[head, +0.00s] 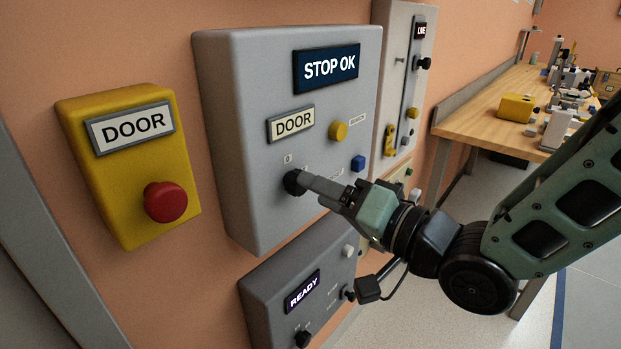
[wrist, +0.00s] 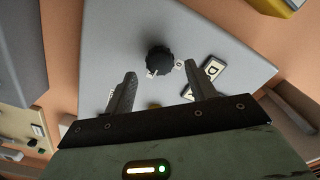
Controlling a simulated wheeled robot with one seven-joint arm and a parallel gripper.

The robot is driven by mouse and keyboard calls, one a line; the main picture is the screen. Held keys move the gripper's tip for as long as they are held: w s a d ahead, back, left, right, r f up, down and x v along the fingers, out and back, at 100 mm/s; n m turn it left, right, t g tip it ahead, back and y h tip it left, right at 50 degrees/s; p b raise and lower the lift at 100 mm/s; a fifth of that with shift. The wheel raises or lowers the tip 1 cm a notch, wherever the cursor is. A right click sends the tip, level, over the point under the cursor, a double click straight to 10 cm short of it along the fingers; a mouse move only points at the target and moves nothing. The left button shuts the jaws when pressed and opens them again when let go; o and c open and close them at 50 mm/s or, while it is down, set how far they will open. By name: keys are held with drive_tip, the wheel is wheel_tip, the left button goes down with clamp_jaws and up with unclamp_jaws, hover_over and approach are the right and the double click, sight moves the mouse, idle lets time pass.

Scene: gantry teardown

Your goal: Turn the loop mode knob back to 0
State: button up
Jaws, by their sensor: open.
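A black ridged knob (head: 294,183) sits low on the grey panel (head: 230,120) marked DOOR and STOP OK; a small "0" is printed just above it. I cannot read whether it is labelled loop mode. My gripper (head: 308,181) is at this knob in the head view, its fingers partly covering the knob's right side. In the wrist view the knob (wrist: 160,59) lies between and just beyond the tips of my open gripper (wrist: 160,78), with space on both sides. A small "0" label shows right of it. The knob's pointer direction is not clear.
The panel also has a yellow button (head: 338,131) and a blue button (head: 358,163). A yellow box with a red button (head: 166,202) is at left. A lower READY box (head: 265,290) carries black knobs. A wooden workbench (head: 480,110) stands at back right.

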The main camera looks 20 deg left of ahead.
drive_tip(key=shift+x, duration=1.5)
drive_tip(key=c, duration=1)
drive_tip(key=shift+f+n+b, duration=0.1)
drive_tip(key=shift+n+b, duration=0.2)
drive_tip(key=shift+b, duration=0.05)
drive_tip(key=n+b, duration=1.7)
drive_tip(key=shift+s+b, duration=0.15)
drive_tip(key=shift+b, duration=0.15)
drive_tip(key=shift+n, duration=0.3)
